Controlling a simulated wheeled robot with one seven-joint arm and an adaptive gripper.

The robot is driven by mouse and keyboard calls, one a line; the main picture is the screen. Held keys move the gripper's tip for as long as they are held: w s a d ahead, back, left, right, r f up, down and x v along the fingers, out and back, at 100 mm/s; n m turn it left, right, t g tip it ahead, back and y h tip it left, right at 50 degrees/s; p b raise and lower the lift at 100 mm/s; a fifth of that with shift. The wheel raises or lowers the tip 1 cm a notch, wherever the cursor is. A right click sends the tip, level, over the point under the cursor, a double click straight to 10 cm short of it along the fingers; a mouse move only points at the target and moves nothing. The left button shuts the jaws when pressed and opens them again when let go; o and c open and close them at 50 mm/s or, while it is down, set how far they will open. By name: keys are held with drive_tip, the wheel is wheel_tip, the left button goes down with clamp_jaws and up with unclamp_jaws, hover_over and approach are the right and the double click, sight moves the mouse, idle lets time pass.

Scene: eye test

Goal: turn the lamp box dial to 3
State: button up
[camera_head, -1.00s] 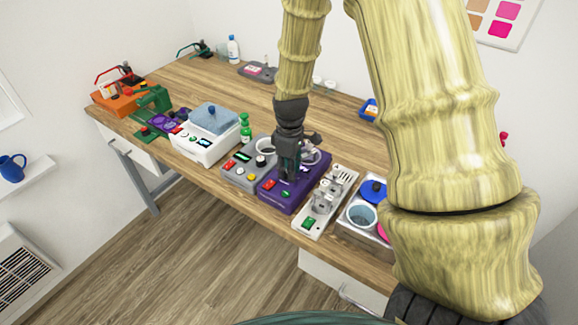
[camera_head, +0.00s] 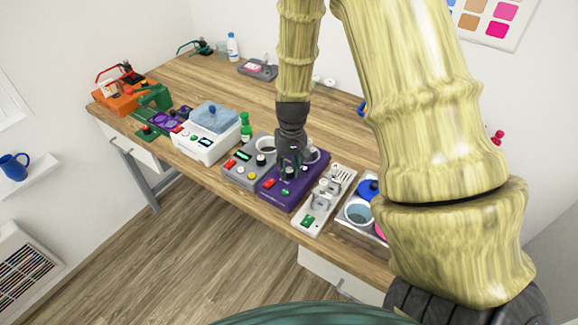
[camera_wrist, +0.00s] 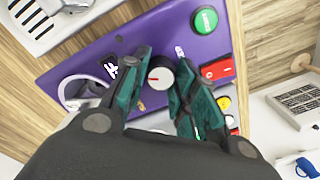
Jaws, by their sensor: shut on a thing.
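The purple box (camera_head: 276,202) stands near the front edge of the workbench, and its panel also shows in the wrist view (camera_wrist: 216,48). Its dial (camera_wrist: 158,79) is a round knob with a white top, a dark side and a red pointer mark. The numbers around it are too small or covered to read. My gripper (camera_wrist: 162,74) is above the panel with its two green fingers shut on the dial, one on each side. In the head view my gripper (camera_head: 288,172) hides the dial.
A green button (camera_wrist: 205,20) and a red switch (camera_wrist: 217,70) sit close to the fingers. A grey box (camera_head: 238,174) stands left of the purple box and a pale panel (camera_head: 312,222) right of it. Bare bench lies behind.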

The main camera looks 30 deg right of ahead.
sight(291, 170)
drive_tip(key=m+p, duration=0.1)
drive_tip(key=m, duration=0.3)
drive_tip(key=shift+r+m, duration=0.1)
drive_tip(key=shift+m, duration=0.2)
drive_tip(key=shift+d+m+p, duration=0.1)
drive_tip(key=shift+m+p, duration=0.25)
drive_tip(key=shift+m, duration=1.15)
drive_tip(key=o, duration=1)
drive_tip(key=shift+o, duration=0.2)
wheel_tip(291, 170, up, 12)
drive_tip(key=shift+s, duration=0.25)
drive_tip(key=shift+d, duration=0.1)
